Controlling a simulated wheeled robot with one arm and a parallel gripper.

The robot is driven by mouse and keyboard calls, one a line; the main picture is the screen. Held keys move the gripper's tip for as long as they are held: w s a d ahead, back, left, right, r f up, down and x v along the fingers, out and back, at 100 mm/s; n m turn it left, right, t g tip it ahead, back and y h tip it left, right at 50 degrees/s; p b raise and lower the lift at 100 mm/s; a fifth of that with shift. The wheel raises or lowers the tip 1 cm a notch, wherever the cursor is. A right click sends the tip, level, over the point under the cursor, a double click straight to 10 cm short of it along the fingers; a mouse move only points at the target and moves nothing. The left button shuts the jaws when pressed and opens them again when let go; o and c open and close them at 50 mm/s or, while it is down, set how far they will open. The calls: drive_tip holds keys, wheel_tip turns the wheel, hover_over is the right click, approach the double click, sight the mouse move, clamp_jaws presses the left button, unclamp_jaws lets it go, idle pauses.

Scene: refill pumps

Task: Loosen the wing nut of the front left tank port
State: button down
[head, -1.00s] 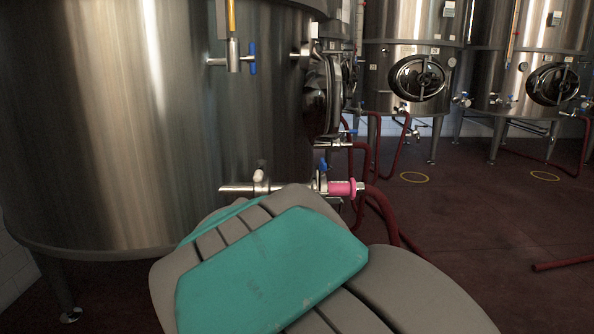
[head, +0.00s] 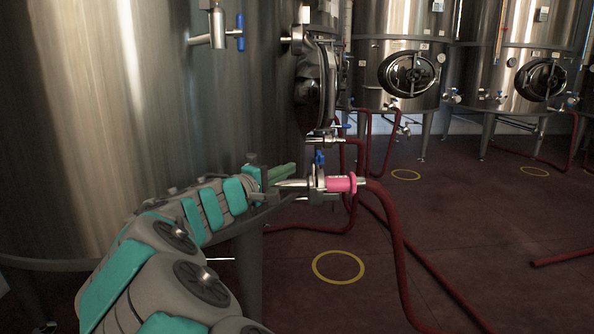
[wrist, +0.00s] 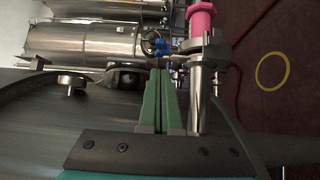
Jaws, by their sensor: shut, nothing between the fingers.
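The front tank's port pipe (head: 293,184) sticks out to the right at low height. It ends in a clamp joint (head: 318,183), a blue valve handle (head: 320,157) and a pink hose fitting (head: 341,184). My gripper (head: 290,168) is shut and empty, its green fingers just above and behind the pipe. In the wrist view the fingers (wrist: 160,74) lie together beside the pipe (wrist: 195,95), pointing toward the blue handle (wrist: 161,46) and clamp (wrist: 211,50). The wing nut is too small to tell apart from the clamp.
The big steel tank (head: 90,120) fills the left side. A dark red hose (head: 392,235) runs down from the pink fitting across the floor. More tanks (head: 410,60) stand at the back. The floor (head: 480,235) at right is mostly clear, with yellow rings (head: 338,267).

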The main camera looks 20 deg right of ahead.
sight(318, 158)
drive_tip(key=x, duration=0.8)
drive_tip(key=shift+d, duration=0.3)
drive_tip(key=shift+d, duration=0.1)
drive_tip(key=shift+s+f+b, duration=0.1)
drive_tip(key=shift+b, duration=0.2)
drive_tip(key=shift+t, duration=0.4)
drive_tip(key=shift+s+d+n+t+y+b, duration=0.1)
drive_tip(key=shift+n+t+y+b, duration=0.35)
drive_tip(key=shift+b, duration=0.3)
drive_tip(key=shift+s+d+n+t+y+b, duration=0.15)
drive_tip(key=shift+n+t+y+b, duration=0.3)
drive_tip(key=shift+b, duration=0.3)
